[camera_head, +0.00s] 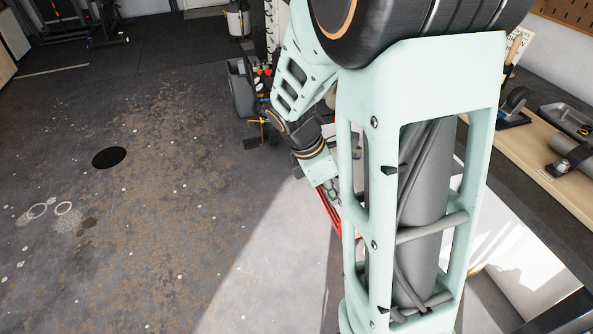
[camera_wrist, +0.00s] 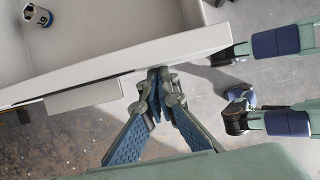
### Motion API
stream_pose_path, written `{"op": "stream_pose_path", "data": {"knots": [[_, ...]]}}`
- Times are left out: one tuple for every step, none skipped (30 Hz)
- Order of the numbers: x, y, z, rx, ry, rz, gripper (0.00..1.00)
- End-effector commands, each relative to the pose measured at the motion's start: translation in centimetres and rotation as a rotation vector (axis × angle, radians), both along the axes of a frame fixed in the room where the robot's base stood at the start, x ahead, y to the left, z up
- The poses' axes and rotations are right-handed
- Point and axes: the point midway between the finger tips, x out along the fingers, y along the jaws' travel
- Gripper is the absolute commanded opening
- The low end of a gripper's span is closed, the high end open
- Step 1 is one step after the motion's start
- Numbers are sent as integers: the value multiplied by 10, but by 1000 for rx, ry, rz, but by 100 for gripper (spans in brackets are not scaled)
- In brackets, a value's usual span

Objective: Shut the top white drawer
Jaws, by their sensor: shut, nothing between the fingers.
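The white drawer (camera_wrist: 195,47) stands open in the wrist view. Its pale front edge runs slanting across the picture, and a metal socket (camera_wrist: 38,16) lies inside at the upper left. A pale block, perhaps a handle (camera_wrist: 82,97), sits on the outer side of the front. My gripper (camera_wrist: 157,74) is shut and empty, with its fingertips close together right at the drawer's front edge. I cannot tell if they touch it. In the head view my arm covers most of the drawer area, and the drawer cannot be made out clearly.
In the head view a wooden bench top (camera_head: 533,163) with tools lies at the right. A red edge (camera_head: 327,209) shows beside my arm. A grey bin (camera_head: 241,88) stands at the back. The concrete floor (camera_head: 170,210) on the left is clear.

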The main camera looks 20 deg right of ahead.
Motion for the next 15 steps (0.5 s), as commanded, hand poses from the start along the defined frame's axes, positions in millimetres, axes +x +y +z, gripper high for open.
{"op": "stream_pose_path", "data": {"knots": [[1,-17,4,-2,4,-10,0],[2,-25,4,-2,3,-10,0],[3,-37,4,-2,3,-9,0],[3,-45,4,-2,3,-9,0],[3,-54,4,-2,3,-9,0],[3,-65,4,-1,3,-10,0],[3,-73,4,-1,3,-10,0],[3,-81,4,-1,4,-9,0],[3,-93,5,-1,3,-10,0],[3,-101,4,-1,3,-9,0],[3,-110,5,-1,2,-8,0],[3,-121,5,-1,3,-10,0],[3,-129,5,-1,3,-8,0],[3,-138,5,-2,3,-9,0],[3,-149,5,-1,2,-7,0]]}}
